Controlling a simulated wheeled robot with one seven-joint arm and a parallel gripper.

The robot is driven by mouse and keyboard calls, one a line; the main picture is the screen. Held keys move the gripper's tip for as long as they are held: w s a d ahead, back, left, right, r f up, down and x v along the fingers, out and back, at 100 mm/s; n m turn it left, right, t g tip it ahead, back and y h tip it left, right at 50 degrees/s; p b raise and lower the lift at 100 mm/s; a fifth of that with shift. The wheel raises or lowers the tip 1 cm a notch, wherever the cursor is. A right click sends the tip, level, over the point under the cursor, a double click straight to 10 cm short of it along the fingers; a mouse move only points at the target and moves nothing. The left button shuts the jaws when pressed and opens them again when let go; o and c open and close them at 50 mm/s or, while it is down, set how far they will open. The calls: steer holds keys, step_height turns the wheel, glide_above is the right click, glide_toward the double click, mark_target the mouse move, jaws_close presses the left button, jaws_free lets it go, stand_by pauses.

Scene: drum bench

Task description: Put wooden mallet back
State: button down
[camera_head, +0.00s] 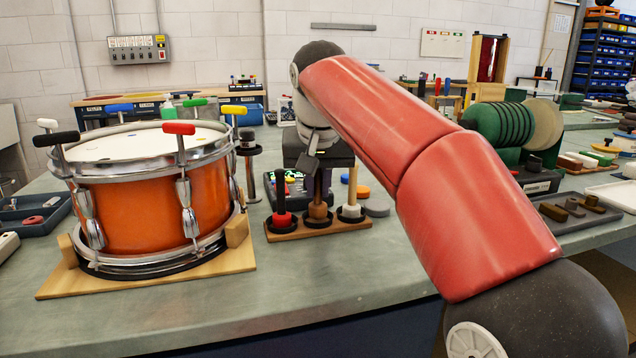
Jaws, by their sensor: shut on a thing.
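A small wooden rack (300,233) stands on the bench with a row of dark round cups. A mallet with a red head (283,219) stands in the left cup, and one with a cream head (352,211) in the right cup. The wooden mallet (318,210), with a brown head, is upright at the middle cup, head down. I cannot tell whether its head rests fully in the cup. My gripper (318,184) points down above the middle of the rack, shut on the wooden mallet's upper part. The gripper's dark body hides the fingers' grip in part.
An orange drum (150,210) on a wooden base, with coloured-handled keys around its rim, stands left of the rack. A dark stand (250,165) is between them. A green machine (505,130) is at right. Bench in front is clear.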

steer(key=shift+f+b, duration=0.4)
steer(key=shift+f, duration=0.15)
steer(key=c, duration=1.3)
jaws_free()
steer(key=shift+c, duration=0.2)
